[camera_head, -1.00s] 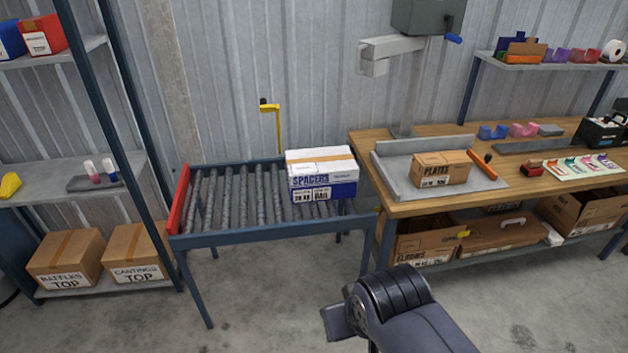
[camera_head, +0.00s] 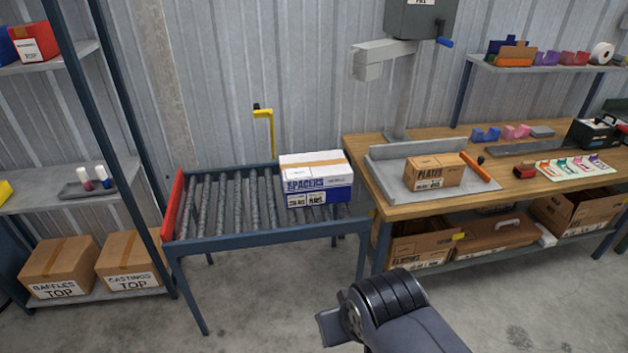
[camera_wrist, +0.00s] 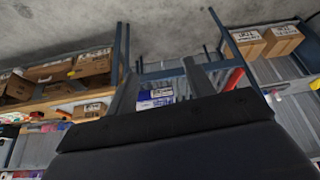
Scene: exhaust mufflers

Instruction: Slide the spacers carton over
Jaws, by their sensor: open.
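The spacers carton (camera_head: 318,190), white on top with blue printed sides, sits on the right half of the roller conveyor (camera_head: 232,205). The carton stands apart from the red end stop (camera_head: 174,205) at the conveyor's left end, with bare rollers between. In the upside-down wrist view, the carton (camera_wrist: 155,103) shows small and partly hidden behind my gripper's body. My gripper (camera_wrist: 160,70) is open and empty, its two dark fingers spread, well away from the carton. Only my dark arm link shows in the head view; the fingers do not show there.
A workbench (camera_head: 365,140) with a tray and a plates carton (camera_head: 434,172) stands right of the conveyor. A blue-post shelf (camera_head: 75,110) with boxes stands left. A yellow crank handle (camera_head: 265,125) rises behind the conveyor. The floor in front is clear.

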